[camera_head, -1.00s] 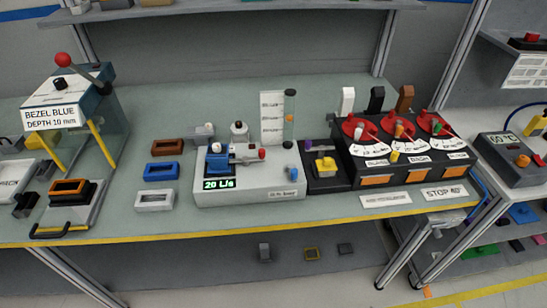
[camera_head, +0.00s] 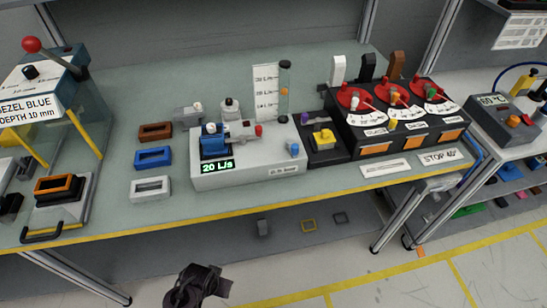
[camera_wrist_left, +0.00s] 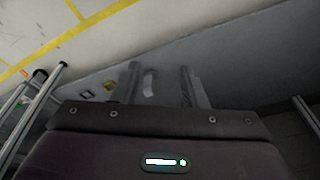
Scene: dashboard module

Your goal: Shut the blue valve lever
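The grey valve unit (camera_head: 250,171) stands on the bench with a green "20 L/s" display. On its left part is a blue valve block (camera_head: 214,141) with a pale round knob on top. A grey lever-like bar with a red end (camera_head: 258,130) lies to the right of the block. A small blue knob (camera_head: 294,149) sits at the unit's right end. My left gripper (camera_wrist_left: 162,85) has its two fingers apart with nothing between them. A dark wrist part (camera_head: 195,287), apparently my left one, shows below the bench's front edge, apart from the valve. My right gripper is not in view.
Brown, blue and white bezels (camera_head: 153,158) lie left of the unit. A press stand with a red ball handle (camera_head: 31,44) is at far left. A black panel with red dials (camera_head: 390,122) stands right. A yellow strip (camera_head: 165,225) marks the bench's front edge.

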